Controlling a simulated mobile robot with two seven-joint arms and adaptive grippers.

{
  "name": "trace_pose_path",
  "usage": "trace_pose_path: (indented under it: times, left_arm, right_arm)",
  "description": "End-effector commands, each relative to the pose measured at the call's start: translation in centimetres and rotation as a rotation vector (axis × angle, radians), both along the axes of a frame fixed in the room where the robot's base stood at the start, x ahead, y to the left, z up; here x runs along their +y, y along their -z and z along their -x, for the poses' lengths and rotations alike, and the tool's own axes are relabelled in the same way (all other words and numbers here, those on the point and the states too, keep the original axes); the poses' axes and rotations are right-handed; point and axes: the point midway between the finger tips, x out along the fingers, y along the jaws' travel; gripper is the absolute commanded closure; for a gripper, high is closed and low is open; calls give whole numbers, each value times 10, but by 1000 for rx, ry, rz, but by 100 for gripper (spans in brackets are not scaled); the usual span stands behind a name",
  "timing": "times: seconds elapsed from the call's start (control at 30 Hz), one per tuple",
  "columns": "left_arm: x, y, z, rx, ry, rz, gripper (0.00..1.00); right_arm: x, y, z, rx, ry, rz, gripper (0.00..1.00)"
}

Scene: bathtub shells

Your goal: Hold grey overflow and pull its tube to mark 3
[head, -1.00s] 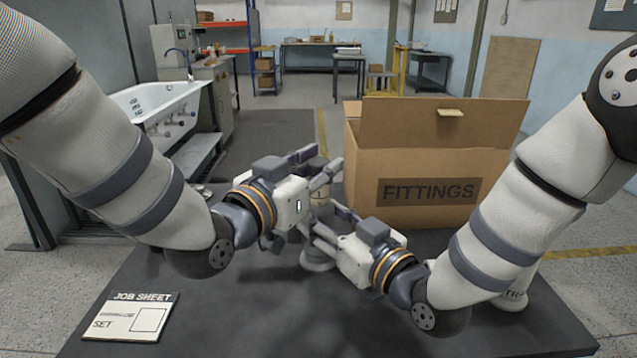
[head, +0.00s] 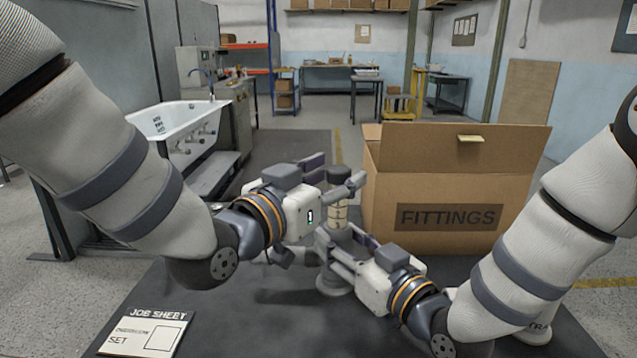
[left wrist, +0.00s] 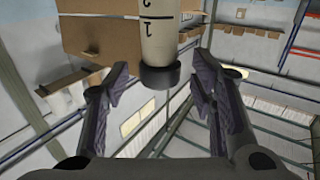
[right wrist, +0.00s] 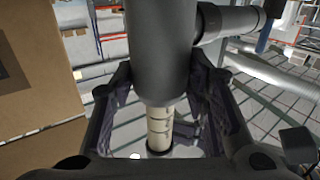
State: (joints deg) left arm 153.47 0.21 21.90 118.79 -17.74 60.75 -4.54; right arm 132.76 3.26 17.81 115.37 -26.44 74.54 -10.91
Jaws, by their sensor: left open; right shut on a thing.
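The grey overflow (head: 335,280) stands upright on the dark bench. Its cream tube (head: 338,216) rises from the body, with dark rings or marks and a dark cap (left wrist: 160,78) at its end. In the left wrist view a "1" shows near the cap, with part of another mark beyond. My left gripper (head: 338,173) is open, its fingers apart on either side of the cap. My right gripper (head: 337,243) is shut on the overflow's grey body (right wrist: 155,50), below the tube. A side pipe (right wrist: 235,20) branches from that body. Where the tube enters the body is partly hidden by my fingers in the head view.
A cardboard box marked FITTINGS (head: 450,190) stands close behind, right of the overflow. A job sheet (head: 145,333) lies at the bench's front left. A white object, partly hidden, sits by my right forearm. A bathtub (head: 185,125) stands beyond the bench at left.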

Motion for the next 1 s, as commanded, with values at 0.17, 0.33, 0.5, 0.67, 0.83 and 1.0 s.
trace_pose_path:
  times: [0.17, 0.33, 0.5, 0.67, 0.83, 1.0]
  left_arm:
    - [28, 0, 41, 2, -2, 1, 49]
    - [49, 0, 73, 1, -1, 2, 49]
    - [58, 0, 86, -1, -1, 1, 49]
    - [58, -1, 87, -1, 0, 0, 49]
    - [58, 0, 87, -1, 0, 0, 49]
    - [58, 0, 87, -1, -1, 1, 49]
  right_arm:
    - [0, 1, 0, 2, 1, 2, 91]
    - [0, 1, 0, 2, 1, 1, 91]
    - [0, 1, 0, 2, 0, 1, 91]
    - [0, 1, 0, 2, 0, 1, 91]
    - [0, 1, 0, 2, 1, 1, 91]
    - [0, 1, 0, 1, 1, 1, 35]
